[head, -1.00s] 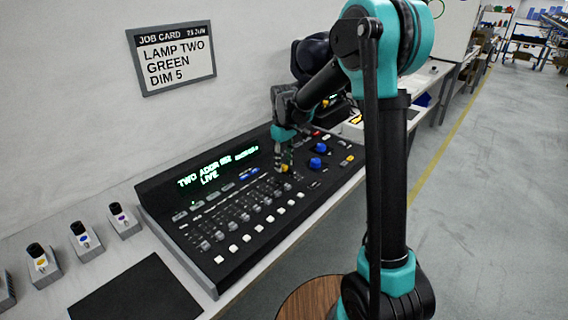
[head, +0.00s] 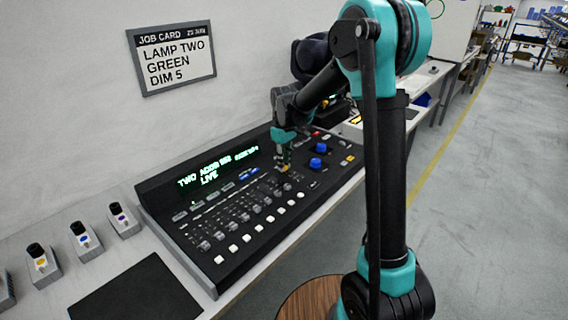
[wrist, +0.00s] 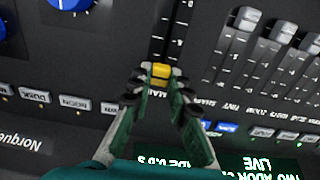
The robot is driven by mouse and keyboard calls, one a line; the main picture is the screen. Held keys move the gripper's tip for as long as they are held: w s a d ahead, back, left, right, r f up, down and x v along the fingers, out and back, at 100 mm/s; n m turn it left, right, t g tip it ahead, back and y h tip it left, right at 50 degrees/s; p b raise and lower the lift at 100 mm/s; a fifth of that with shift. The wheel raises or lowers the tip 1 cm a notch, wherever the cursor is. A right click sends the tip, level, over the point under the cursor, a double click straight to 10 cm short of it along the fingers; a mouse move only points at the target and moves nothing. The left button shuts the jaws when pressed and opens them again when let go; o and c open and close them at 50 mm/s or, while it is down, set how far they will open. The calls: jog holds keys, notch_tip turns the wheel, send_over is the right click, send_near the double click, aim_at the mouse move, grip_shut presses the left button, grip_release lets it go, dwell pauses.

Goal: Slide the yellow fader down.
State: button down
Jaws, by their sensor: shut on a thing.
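The yellow fader (wrist: 161,71) is a small yellow cap on a dark vertical slot in the black console. In the wrist view, which shows the console upside down, it sits near the slot's end on the screen side. The rest of the slot runs away to the top of that view. My gripper (wrist: 161,70) is shut on the fader, one fingertip on each side of it. In the head view my gripper (head: 284,166) points down onto the console, and the fader is mostly hidden between its fingers.
Grey faders (wrist: 243,20) stand beside the yellow one. Blue knobs (head: 318,163) are on its other side. White buttons (head: 247,238) line the console's front. The lit screen (head: 217,170) reads TWO and LIVE. A job card (head: 171,57) hangs on the wall.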

aim_at(302, 179)
jog(key=s+d, duration=0.2)
jog(key=d, duration=0.1)
jog(key=s+d, duration=0.3)
jog(key=shift+s+d, duration=0.15)
jog(key=shift+s, duration=0.15)
jog(key=c, duration=1.4)
grip_release()
jog(key=shift+r, duration=0.15)
notch_tip(302, 179, up, 12)
